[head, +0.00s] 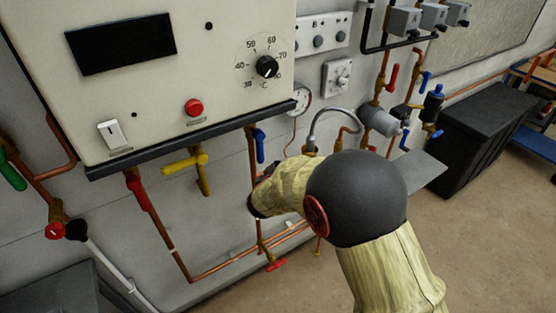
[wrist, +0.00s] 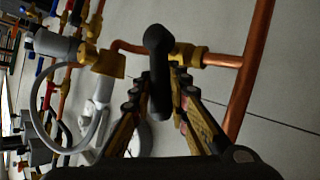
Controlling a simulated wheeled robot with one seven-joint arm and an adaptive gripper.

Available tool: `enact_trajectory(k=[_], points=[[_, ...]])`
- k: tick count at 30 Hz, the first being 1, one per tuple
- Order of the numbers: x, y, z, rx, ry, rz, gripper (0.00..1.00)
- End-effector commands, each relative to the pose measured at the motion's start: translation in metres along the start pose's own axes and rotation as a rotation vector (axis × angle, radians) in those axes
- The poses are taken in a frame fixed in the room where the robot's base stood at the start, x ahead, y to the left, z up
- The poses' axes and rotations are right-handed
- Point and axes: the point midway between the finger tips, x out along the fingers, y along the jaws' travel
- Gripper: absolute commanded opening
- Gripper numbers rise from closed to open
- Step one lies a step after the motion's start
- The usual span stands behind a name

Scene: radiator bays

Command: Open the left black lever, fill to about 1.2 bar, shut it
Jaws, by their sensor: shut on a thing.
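In the wrist view a black lever (wrist: 157,48) stands on a brass valve (wrist: 188,54) in a copper pipe run. It looks crosswise to that run. My gripper (wrist: 156,94) has its two fingers on either side of the lever and is shut on it. In the head view my gripper's dark end shows left of my arm, but the fingertips and this lever are hidden. A round white pressure gauge (head: 302,97) hangs under the boiler's right corner; its needle is too small to read. A grey braided hose (head: 335,112) arches behind my arm; it also shows in the wrist view (wrist: 87,148).
The boiler casing (head: 120,50) overhangs from above. Blue (head: 260,146), yellow (head: 185,164) and red (head: 140,194) levers are on pipes below it. Red and blue levers and a grey cylinder (head: 380,119) crowd the right.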

Motion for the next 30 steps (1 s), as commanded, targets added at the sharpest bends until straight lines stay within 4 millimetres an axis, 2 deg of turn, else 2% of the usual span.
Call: enact_trajectory(k=[1, 15, 30], points=[[-0.001, 0.006, -0.007, 0.023, -0.021, -0.016, 0.0], [0.011, 0.018, -0.006, 0.218, -0.181, -0.165, 0.0], [0.014, 0.019, -0.004, 0.261, -0.218, -0.198, 0.0]])
